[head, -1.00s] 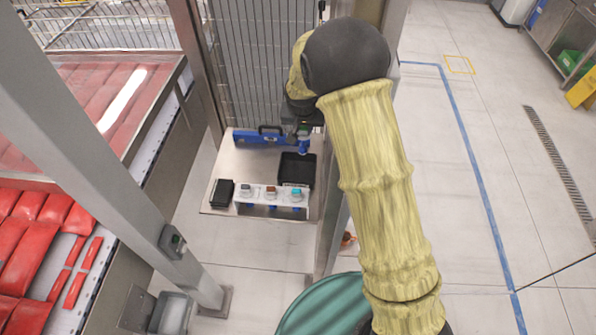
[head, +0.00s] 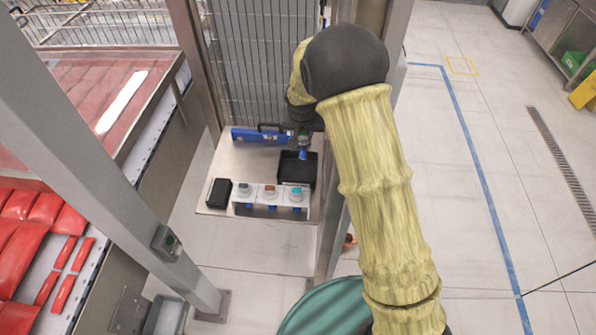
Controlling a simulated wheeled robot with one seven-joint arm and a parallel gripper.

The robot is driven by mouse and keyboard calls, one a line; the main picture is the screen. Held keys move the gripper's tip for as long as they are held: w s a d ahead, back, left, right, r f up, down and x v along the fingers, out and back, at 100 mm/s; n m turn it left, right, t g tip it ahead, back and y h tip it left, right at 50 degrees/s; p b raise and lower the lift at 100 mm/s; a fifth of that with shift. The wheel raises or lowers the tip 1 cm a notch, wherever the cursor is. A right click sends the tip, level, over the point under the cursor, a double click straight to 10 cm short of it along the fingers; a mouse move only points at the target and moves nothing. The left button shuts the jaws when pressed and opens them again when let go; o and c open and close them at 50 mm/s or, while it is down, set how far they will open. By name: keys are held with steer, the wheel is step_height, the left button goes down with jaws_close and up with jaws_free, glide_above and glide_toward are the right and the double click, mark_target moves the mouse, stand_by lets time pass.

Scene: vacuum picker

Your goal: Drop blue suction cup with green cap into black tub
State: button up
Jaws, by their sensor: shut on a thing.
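My gripper (head: 304,136) is shut on the blue suction cup (head: 303,153), whose top it covers. A small green patch shows where the jaws meet it, and the blue part hangs below. The cup is over the far part of the black tub (head: 296,181); from this angle I cannot tell whether it is above the rim or inside. The tub stands at the right of a pale table top (head: 228,168).
A white rack (head: 258,191) with several blue cups under grey, brown and teal caps stands at the table's front edge. A black box (head: 219,193) is left of it. A blue case (head: 258,135) lies at the back, before a wire fence (head: 259,60).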

mark_target(304, 141)
steer(key=shift+f+b, duration=1.2)
steer(key=shift+f, duration=1.25)
steer(key=o, duration=0.9)
steer(key=shift+r, duration=0.1)
steer(key=b+v, duration=0.4)
steer(key=v, duration=1.3)
steer(key=shift+s+r, duration=0.1)
steer(key=shift+s, duration=0.05)
